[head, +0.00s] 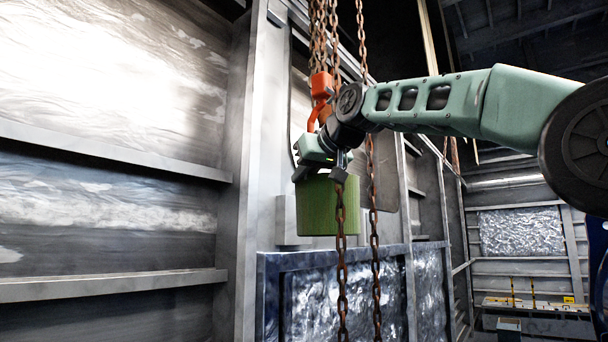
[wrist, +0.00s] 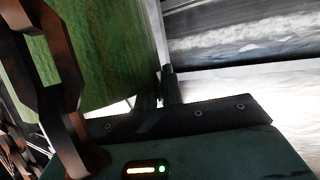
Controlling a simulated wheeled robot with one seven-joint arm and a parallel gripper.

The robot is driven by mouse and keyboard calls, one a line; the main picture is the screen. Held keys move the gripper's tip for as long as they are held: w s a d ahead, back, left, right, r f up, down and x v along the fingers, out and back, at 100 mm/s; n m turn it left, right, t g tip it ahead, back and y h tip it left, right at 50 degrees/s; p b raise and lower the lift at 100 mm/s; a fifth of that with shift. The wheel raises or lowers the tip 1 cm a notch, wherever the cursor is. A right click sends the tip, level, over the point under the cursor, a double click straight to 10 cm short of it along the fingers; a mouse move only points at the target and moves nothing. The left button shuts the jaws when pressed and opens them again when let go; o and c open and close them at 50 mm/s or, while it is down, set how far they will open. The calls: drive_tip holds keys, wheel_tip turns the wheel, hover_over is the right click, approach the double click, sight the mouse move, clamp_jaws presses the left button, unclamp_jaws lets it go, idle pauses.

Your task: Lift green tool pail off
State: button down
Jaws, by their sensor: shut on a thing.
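The green tool pail (head: 322,208) hangs in the middle of the head view, just below an orange hook (head: 319,98) on rusty chains. My gripper (head: 322,174) is at the pail's top and shut on it, though the exact grip point is partly hidden by my wrist and a chain. In the wrist view the pail's green side (wrist: 105,50) fills the upper left, with the dark gripper parts (wrist: 168,92) against its edge. I cannot tell whether the pail's handle still sits in the hook.
A rusty chain (head: 341,260) hangs in front of the pail, and another chain (head: 375,240) hangs to its right. A chain (wrist: 58,95) also crosses close to the wrist camera. A blue-framed panel (head: 300,290) stands below and behind. A bench (head: 535,305) is far right.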

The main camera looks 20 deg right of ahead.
drive_tip(key=shift+d+r, duration=0.1)
drive_tip(key=shift+r, duration=0.15)
drive_tip(key=shift+s+d+r+p, duration=0.15)
drive_tip(key=shift+d+r+p, duration=0.05)
drive_tip(key=shift+r+p, duration=0.3)
drive_tip(key=shift+s+d+r+p, duration=0.15)
drive_tip(key=shift+d+r+p, duration=0.05)
drive_tip(key=shift+r+p, duration=0.2)
drive_tip(key=shift+s+d, duration=0.1)
drive_tip(key=shift+s, duration=0.05)
drive_tip(key=shift+s+d+r+b, duration=0.1)
drive_tip(key=shift+s+d+b, duration=0.4)
drive_tip(key=shift+s, duration=0.15)
drive_tip(key=shift+s+d+r+b, duration=0.1)
drive_tip(key=shift+s+d+b, duration=0.35)
drive_tip(key=shift+s, duration=0.2)
drive_tip(key=shift+s+d+f, duration=0.1)
drive_tip(key=s+d+b, duration=0.3)
drive_tip(key=s+d, duration=0.1)
drive_tip(key=s, duration=0.2)
drive_tip(key=shift+s+d, duration=0.15)
drive_tip(key=shift+d, duration=0.1)
idle(0.6)
idle(0.3)
